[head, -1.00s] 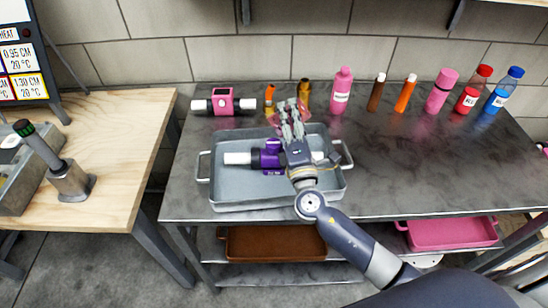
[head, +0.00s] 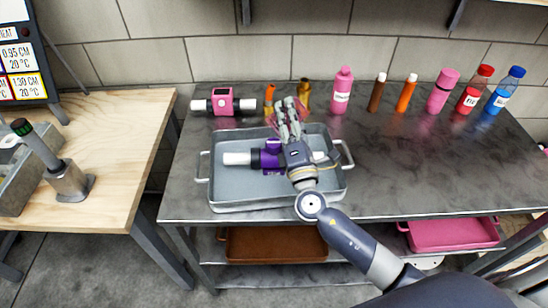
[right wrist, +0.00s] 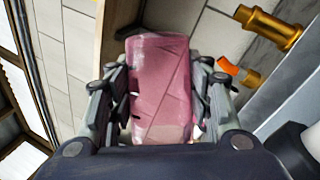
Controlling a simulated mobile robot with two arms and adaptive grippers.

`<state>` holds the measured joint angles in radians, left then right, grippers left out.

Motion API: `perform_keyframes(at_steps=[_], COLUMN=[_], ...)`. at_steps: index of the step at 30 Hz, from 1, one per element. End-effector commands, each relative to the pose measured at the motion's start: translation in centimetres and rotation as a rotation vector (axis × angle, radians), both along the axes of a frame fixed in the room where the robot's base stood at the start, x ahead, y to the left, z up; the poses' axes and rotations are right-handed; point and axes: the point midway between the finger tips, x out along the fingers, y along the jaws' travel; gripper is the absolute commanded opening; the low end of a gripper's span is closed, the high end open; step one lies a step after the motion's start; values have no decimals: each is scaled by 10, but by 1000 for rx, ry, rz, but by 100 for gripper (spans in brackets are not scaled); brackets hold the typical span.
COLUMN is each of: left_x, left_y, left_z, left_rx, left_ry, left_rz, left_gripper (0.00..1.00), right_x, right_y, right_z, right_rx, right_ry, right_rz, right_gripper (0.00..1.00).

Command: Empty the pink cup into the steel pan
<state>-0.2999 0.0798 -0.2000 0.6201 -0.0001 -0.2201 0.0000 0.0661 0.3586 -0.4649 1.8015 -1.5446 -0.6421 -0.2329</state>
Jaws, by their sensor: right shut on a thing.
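The steel pan (head: 222,190) is a grey rectangular tray with a handle at each end, on the dark metal table. A purple filter with white ends (head: 268,158) lies in it. My right gripper (head: 288,112) is above the pan's back right part. It is shut on the pink cup (right wrist: 160,88), a see-through pink vessel between its fingers in the right wrist view. In the head view, the fingers hide most of the cup, and I cannot tell its exact tilt or contents. My left gripper is not in view.
Behind the pan stand a pink filter (head: 222,101), an orange-capped item (head: 269,99), a brass fitting (head: 305,95) and a pink bottle (head: 342,92). More bottles stand at the back right. The table's right front is clear. A brown tray (head: 275,245) and a pink tray (head: 453,233) are below.

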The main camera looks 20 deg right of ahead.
Motion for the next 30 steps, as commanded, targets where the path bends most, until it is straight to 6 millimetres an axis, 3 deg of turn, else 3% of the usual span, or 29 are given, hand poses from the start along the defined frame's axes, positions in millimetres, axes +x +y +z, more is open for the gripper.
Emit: perform_keyframes(at_steps=[30], left_x=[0], left_y=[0], left_z=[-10], left_rx=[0], left_ry=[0], left_rz=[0], left_gripper=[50], right_x=[-1], right_y=[6], right_z=[3], right_rx=[-111], right_ry=[-20], right_rz=[1], right_gripper=[17])
